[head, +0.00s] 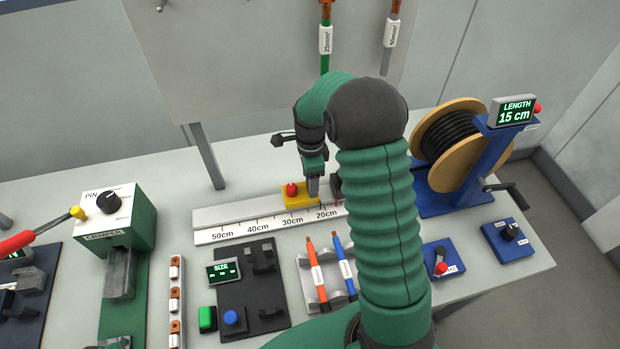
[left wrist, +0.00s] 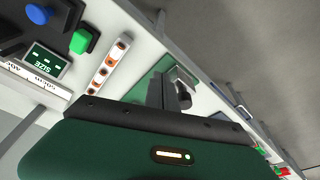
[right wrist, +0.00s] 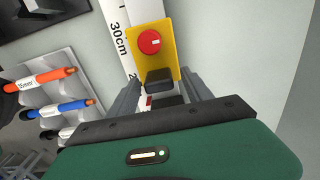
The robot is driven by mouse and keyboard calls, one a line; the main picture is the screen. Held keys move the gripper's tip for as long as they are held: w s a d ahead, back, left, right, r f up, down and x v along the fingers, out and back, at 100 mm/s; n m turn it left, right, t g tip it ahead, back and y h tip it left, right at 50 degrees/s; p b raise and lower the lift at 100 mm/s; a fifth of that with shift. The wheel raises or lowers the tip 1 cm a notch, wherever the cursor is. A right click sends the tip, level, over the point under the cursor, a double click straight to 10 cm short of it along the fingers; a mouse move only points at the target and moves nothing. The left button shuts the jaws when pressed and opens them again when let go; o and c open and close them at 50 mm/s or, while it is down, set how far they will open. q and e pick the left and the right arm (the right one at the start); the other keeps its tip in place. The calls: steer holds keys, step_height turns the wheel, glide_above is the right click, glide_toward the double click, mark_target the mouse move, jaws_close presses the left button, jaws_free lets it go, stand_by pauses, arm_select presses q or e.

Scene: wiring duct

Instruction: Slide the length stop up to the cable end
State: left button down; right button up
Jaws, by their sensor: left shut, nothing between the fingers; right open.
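The length stop is a yellow block with a red knob (head: 292,190); it sits on the white ruler rail (head: 240,217), near the 30cm and 20cm marks. My right gripper (head: 314,184) is at the stop's right end. In the right wrist view, the open fingers of my right gripper (right wrist: 160,82) flank the near end of the yellow stop (right wrist: 148,60); I cannot tell whether they touch it. A dark block (head: 337,186) stands just right of the stop. The cable end is not clearly visible. My left gripper (left wrist: 168,85) is shut and empty, and outside the head view.
A cable spool (head: 455,145) on a blue stand is at the right, under a display (head: 515,113) reading 15 cm. A rack with orange and blue cables (head: 328,275) lies in front of the rail. A green crimper (head: 122,240) stands at the left.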

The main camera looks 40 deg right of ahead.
jaws_close()
stand_by(0.4)
steer(key=shift+r, duration=0.1)
stand_by(0.9)
